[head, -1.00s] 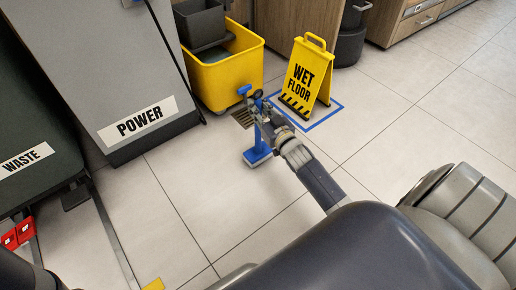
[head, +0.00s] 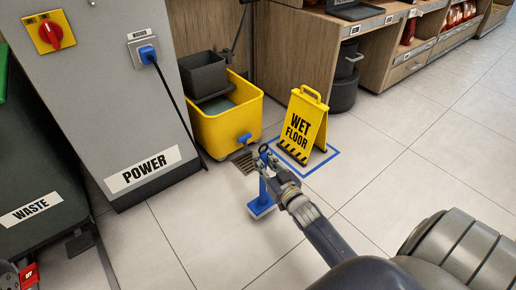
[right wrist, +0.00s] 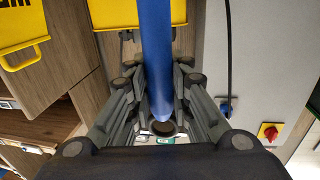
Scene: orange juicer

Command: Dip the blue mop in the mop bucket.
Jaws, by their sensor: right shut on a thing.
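The blue mop (head: 263,204) stands roughly upright in the head view, its flat head at or close to the floor. My right gripper (head: 270,160) is shut on its handle. In the right wrist view the blue handle (right wrist: 156,50) runs between the fingers of the gripper (right wrist: 160,110). The yellow mop bucket (head: 222,128) is just behind and left of the mop, with a grey wringer (head: 203,72) at its back and grey water (head: 216,104) inside. The mop is outside the bucket. My left gripper is not in view.
A yellow wet floor sign (head: 303,125) stands right of the bucket on a blue-outlined square. A grey power cabinet (head: 110,100) and a dark waste bin (head: 35,180) are at left. Open floor extends right.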

